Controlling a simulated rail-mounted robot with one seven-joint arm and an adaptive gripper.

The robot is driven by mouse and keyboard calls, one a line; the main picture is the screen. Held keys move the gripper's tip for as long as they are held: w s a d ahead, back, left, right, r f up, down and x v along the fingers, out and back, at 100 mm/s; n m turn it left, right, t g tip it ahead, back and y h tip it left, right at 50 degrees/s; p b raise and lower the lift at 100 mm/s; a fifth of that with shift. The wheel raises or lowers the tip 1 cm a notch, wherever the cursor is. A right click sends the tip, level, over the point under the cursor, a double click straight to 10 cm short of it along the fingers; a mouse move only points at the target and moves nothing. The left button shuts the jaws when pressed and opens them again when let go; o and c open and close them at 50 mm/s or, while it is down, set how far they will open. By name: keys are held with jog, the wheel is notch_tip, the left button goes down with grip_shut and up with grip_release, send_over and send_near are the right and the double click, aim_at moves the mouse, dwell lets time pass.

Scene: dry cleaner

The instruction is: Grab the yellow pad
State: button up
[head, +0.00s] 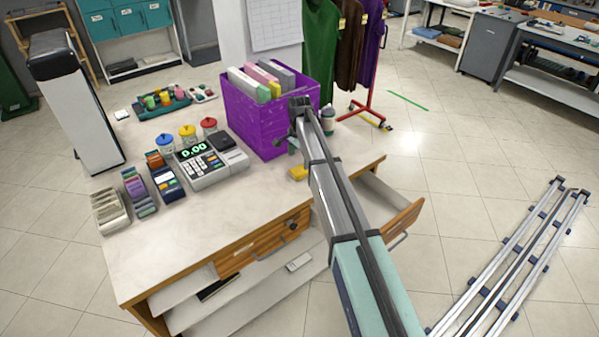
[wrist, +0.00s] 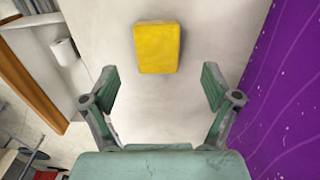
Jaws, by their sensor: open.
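The yellow pad (head: 298,173) lies on the counter top (head: 200,232) near its right end, in front of the purple bin. Part of it is hidden behind my arm in the head view. In the wrist view the yellow pad (wrist: 158,47) shows whole, lying flat ahead of my fingertips, centred between them. My gripper (wrist: 162,82) is open and empty, with both fingers apart and not touching the pad. In the head view my gripper (head: 296,143) is beside the purple bin, close to the pad.
The purple bin (head: 245,118) with folders stands close by, along the right side of the wrist view (wrist: 288,80). A cash register (head: 210,162) and several small holders stand to the left. A white bottle (head: 328,122) stands beside the bin. A drawer (head: 403,215) hangs open at the right.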

aim_at(299, 170)
jog(key=shift+s+f+p, duration=0.1)
jog(key=shift+f+p, duration=0.95)
jog(key=shift+f, duration=1.55)
jog(key=shift+d, duration=0.1)
jog(key=c, duration=1.1)
jog(key=shift+r, duration=0.15)
